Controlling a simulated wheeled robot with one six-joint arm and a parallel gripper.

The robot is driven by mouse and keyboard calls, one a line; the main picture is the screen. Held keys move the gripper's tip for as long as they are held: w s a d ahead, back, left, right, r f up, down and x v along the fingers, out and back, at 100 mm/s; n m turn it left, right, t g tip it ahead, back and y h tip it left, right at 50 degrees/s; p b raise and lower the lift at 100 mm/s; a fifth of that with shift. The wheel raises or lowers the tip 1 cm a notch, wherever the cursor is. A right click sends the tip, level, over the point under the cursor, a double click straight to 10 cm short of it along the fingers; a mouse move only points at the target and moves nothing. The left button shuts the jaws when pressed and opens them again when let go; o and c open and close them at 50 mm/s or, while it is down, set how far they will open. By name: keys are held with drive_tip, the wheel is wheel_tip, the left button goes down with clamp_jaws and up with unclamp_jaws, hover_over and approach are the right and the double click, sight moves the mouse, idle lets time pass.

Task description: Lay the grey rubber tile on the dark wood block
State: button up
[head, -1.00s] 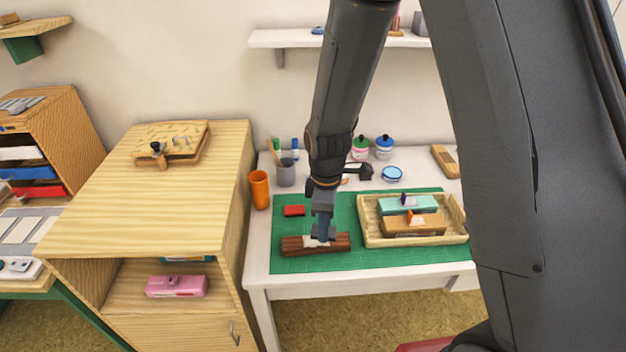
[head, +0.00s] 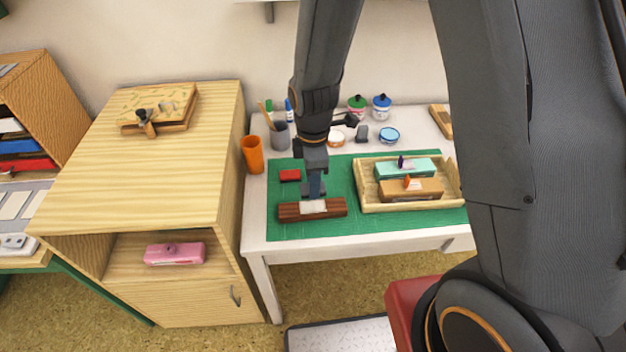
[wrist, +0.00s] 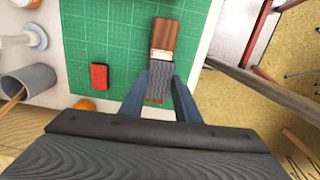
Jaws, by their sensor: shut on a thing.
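The dark wood block (head: 288,211) lies on the green mat near its front edge, with a pale patch (head: 313,207) at its middle. In the wrist view the block (wrist: 167,34) runs away from me, with the pale patch (wrist: 162,54) across it. My gripper (head: 314,194) is over the block's rear side; in the wrist view its blue fingers (wrist: 159,95) are shut on the ridged grey rubber tile (wrist: 159,78). The tile overlaps the block in that view, and brown shows at its near end. I cannot tell whether they touch.
A red block (head: 290,175) lies on the green mat (head: 370,225) behind the wood block. A wooden tray (head: 408,207) with stamps stands to the right. An orange cup (head: 252,155) and grey cup (head: 280,136) stand left, beside a tall cabinet (head: 150,185).

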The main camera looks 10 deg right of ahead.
drive_tip(key=shift+f+b, duration=1.6)
drive_tip(key=shift+f, duration=1.5)
drive_tip(key=o, duration=1.1)
drive_tip(key=shift+r+b, duration=0.7)
drive_tip(key=shift+r, duration=3.2)
drive_tip(key=shift+d, duration=0.1)
